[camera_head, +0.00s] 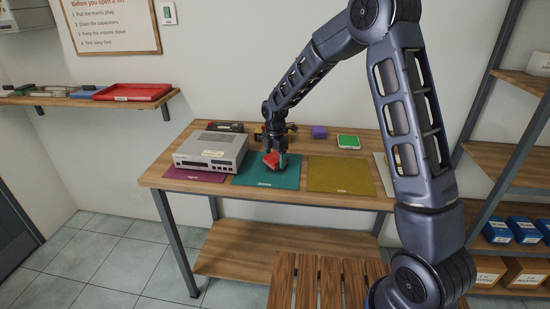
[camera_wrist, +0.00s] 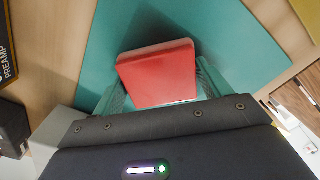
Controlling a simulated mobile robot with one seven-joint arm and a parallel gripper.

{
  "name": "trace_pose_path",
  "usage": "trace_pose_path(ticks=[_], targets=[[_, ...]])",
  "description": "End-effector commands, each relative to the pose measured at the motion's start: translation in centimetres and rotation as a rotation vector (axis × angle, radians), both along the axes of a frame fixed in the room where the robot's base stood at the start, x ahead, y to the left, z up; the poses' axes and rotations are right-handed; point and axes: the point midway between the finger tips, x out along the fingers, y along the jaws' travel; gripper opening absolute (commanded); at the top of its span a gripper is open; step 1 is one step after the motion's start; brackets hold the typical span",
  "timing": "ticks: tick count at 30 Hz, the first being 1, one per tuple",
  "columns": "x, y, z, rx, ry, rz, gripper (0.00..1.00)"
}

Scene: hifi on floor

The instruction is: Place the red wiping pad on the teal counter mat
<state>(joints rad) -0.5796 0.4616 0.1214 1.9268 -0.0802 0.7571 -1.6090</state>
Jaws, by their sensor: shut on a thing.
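The red wiping pad (camera_head: 272,159) is between the fingers of my gripper (camera_head: 275,158), over the teal counter mat (camera_head: 267,181) in the head view. In the wrist view the red pad (camera_wrist: 157,74) has a finger at each side, and the teal mat (camera_wrist: 225,35) spreads behind it. The pad looks tilted in the head view. My gripper is shut on it. I cannot tell whether the pad touches the mat.
A grey hifi unit (camera_head: 211,150) stands left of the teal mat, partly on a purple mat (camera_head: 193,175). An olive mat (camera_head: 340,175) lies to the right. A green-and-white pad (camera_head: 348,142) and a purple block (camera_head: 319,132) are at the back.

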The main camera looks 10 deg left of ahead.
Motion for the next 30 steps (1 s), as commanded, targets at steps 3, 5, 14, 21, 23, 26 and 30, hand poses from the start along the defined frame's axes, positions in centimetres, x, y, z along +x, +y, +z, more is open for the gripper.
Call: trace_pose_path(ticks=[3,5,14,21,23,26,30], targets=[[0.0,0.0,-0.1,0.000,0.000,0.000,0.94],[0.0,0.0,0.0,0.000,0.000,0.000,0.98],[0.0,0.0,0.2,0.000,0.000,0.000,0.98],[0.1,-0.1,3.1,0.001,-0.003,-0.002,0.98],[0.1,0.0,4.3,0.002,-0.002,-0.001,0.98],[0.1,0.0,6.4,0.001,-0.003,-0.002,0.98],[0.1,0.0,8.9,0.001,-0.003,-0.001,0.98]])
